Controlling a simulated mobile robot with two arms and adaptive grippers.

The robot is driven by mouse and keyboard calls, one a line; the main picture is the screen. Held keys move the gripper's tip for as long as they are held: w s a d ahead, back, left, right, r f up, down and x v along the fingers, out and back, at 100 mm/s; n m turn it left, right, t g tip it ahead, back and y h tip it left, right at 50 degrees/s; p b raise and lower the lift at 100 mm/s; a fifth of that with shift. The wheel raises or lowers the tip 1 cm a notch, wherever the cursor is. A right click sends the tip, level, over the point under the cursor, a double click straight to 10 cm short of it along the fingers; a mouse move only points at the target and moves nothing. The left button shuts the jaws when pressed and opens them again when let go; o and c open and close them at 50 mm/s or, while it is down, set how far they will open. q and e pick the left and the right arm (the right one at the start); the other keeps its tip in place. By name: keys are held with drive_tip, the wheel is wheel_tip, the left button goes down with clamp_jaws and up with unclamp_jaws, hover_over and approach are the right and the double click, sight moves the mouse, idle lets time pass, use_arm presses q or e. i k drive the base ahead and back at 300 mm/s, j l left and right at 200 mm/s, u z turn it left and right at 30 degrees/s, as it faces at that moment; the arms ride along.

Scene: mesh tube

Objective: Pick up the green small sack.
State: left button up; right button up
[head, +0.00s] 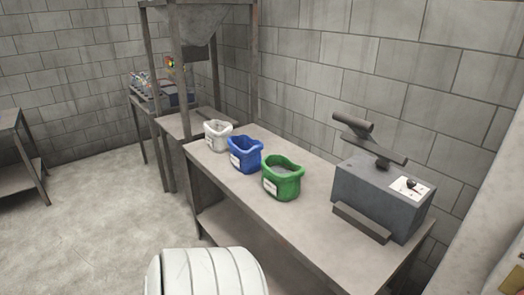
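The green small sack (283,179) stands upright and open-topped on the table (310,215), with a white label on its left side and grey contents showing inside. It is the nearest of a row of three sacks. Neither of my grippers shows in the head view. A white rounded part at the bottom edge looks like part of my own body. Nothing touches the green sack except the table under it.
A blue sack (245,155) and a white sack (217,135) stand behind it to the left. A grey sealing machine (379,197) stands to its right. A hopper frame (180,90) rises beyond the table's far end. The floor (95,220) at left is clear.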

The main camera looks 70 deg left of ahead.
sight(281, 176)
drive_tip(key=k+u, duration=0.1)
drive_tip(key=u, duration=2.05)
drive_tip(key=i+j+z, duration=0.15)
drive_tip(key=i+j, duration=0.25)
drive_tip(key=i+j+z, duration=0.15)
drive_tip(key=i+j, duration=0.2)
drive_tip(key=j, duration=0.25)
